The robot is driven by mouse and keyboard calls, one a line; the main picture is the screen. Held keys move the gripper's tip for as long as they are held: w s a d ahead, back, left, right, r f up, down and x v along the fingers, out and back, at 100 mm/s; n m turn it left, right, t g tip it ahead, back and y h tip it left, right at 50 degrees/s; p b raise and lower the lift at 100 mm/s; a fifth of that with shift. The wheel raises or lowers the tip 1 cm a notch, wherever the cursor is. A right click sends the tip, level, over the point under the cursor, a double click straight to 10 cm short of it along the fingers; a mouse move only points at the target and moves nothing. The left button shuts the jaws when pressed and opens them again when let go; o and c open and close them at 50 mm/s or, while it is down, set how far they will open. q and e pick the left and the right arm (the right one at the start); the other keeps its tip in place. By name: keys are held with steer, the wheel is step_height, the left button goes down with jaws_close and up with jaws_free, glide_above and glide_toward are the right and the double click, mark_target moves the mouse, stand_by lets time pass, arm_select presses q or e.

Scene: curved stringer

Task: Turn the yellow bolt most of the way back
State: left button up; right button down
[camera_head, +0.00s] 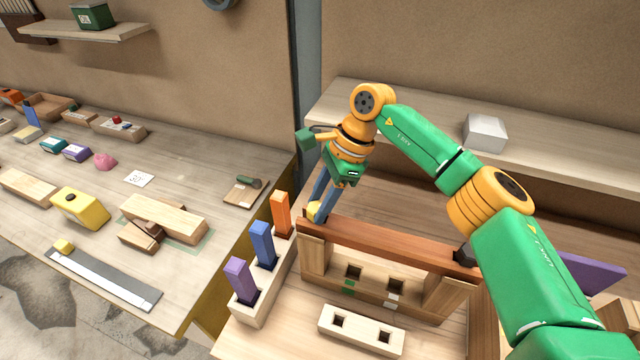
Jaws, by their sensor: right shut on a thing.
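A reddish-brown wooden stringer (390,243) lies across a pale wooden stand on the bench. A yellow bolt (314,210) sits at the stringer's left end, partly covered by my right gripper's fingers. My right gripper (319,207) points down at the bolt and is shut on it. A black fitting (465,255) sits at the stringer's right end, beside my green and orange right arm. My left gripper is not in this view.
A rack (246,312) holding purple, blue and orange blocks stands left of the stringer. A pale block with two square holes (361,331) lies in front. Another bench (190,165) at left holds several wooden pieces. A white box (485,132) is on the back shelf.

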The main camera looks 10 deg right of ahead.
steer(key=shift+w+r+n, duration=0.1)
steer(key=shift+r+n, duration=0.1)
steer(key=shift+n, duration=0.2)
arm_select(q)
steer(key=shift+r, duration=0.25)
arm_select(e)
steer(key=shift+f, duration=0.15)
steer(key=n+g, duration=0.1)
steer(key=n, duration=0.3)
steer(key=shift+w+g+h, duration=0.1)
steer(key=shift+g+h, duration=0.2)
steer(key=shift+g, duration=0.1)
steer(key=shift+c, duration=2.1)
jaws_free()
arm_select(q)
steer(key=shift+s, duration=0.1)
